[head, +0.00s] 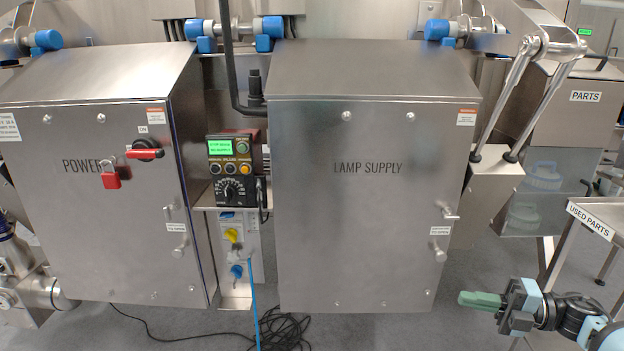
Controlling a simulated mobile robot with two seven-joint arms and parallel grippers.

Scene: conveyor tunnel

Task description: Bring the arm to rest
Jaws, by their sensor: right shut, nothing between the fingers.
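My right gripper (482,300) is at the lower right, with green fingers pressed together and pointing left. Nothing shows between the fingers. My right arm comes in from the lower right corner behind it. The gripper is in the air, below and to the right of the lamp supply cabinet (365,210), and looks apart from it. My left gripper is not in view.
A power cabinet (95,225) with a red padlock (110,177) stands at left. A small control box (231,170) sits between the cabinets. A used parts table (603,213) and a parts box (575,110) are at right. A black cable (282,330) lies coiled on the floor.

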